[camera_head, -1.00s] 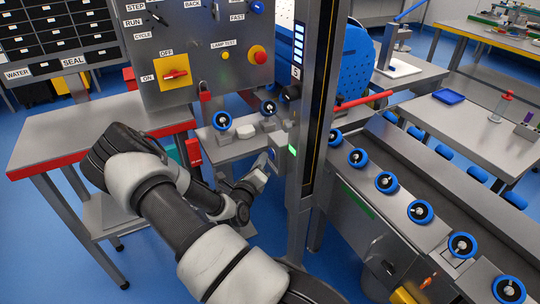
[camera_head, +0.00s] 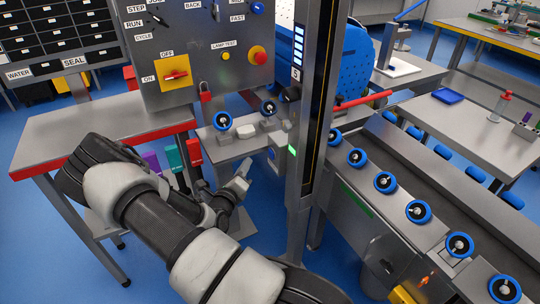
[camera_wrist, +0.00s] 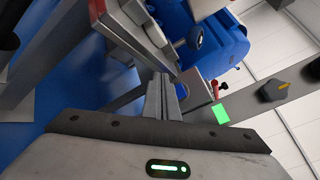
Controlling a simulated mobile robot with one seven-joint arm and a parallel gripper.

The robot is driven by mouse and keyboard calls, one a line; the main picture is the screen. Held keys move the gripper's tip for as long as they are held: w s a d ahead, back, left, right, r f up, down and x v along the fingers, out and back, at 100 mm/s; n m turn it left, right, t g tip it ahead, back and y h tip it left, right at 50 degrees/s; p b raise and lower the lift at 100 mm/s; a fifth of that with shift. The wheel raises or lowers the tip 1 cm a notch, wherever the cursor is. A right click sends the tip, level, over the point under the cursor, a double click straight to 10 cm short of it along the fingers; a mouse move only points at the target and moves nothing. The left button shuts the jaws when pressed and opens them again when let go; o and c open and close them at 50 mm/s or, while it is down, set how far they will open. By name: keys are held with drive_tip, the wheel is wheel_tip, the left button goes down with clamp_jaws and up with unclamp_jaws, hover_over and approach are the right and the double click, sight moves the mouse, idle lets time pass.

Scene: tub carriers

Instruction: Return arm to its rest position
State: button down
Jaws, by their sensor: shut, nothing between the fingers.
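My arm (camera_head: 165,220) reaches from the bottom of the head view up to the left, then bends back towards the middle. My gripper (camera_head: 243,168) is low beside the grey metal column, below the small ledge with blue-ringed pieces. It looks small and partly blends with the grey parts behind it. In the wrist view my gripper (camera_wrist: 163,90) shows as two grey fingers together, with nothing between them. The arm is bent and clear of the table top.
A metal table (camera_head: 90,128) with a red edge stands left, with coloured binders (camera_head: 173,158) beneath. The control panel (camera_head: 205,50) hangs above. The upright column (camera_head: 310,130) stands close right of my gripper. A conveyor line (camera_head: 440,170) with blue-ringed pieces runs right. Blue floor lies open lower left.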

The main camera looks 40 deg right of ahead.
idle(0.6)
drive_tip(key=s+a+r+m+g+y, duration=0.35)
drive_tip(key=s+r+m+g, duration=0.65)
drive_tip(key=s+r+m, duration=0.9)
drive_tip(key=s+a+r+m+t+y, duration=0.2)
drive_tip(key=a+r+m+y, duration=0.25)
drive_tip(key=a, duration=0.35)
drive_tip(key=s+a+r+m+t+y, duration=0.25)
drive_tip(key=a+m, duration=0.35)
drive_tip(key=a, duration=0.3)
drive_tip(key=s+a+r+m+t+y, duration=0.1)
drive_tip(key=a+r+m+t+y, duration=0.1)
drive_tip(key=a+r+m+y, duration=0.45)
wheel_tip(320, 180, up, 13)
drive_tip(key=a+n+h+p, duration=0.1)
drive_tip(key=h+p, duration=0.1)
drive_tip(key=p, duration=1.4)
drive_tip(key=shift+a+n, duration=0.25)
drive_tip(key=shift+n, duration=0.15)
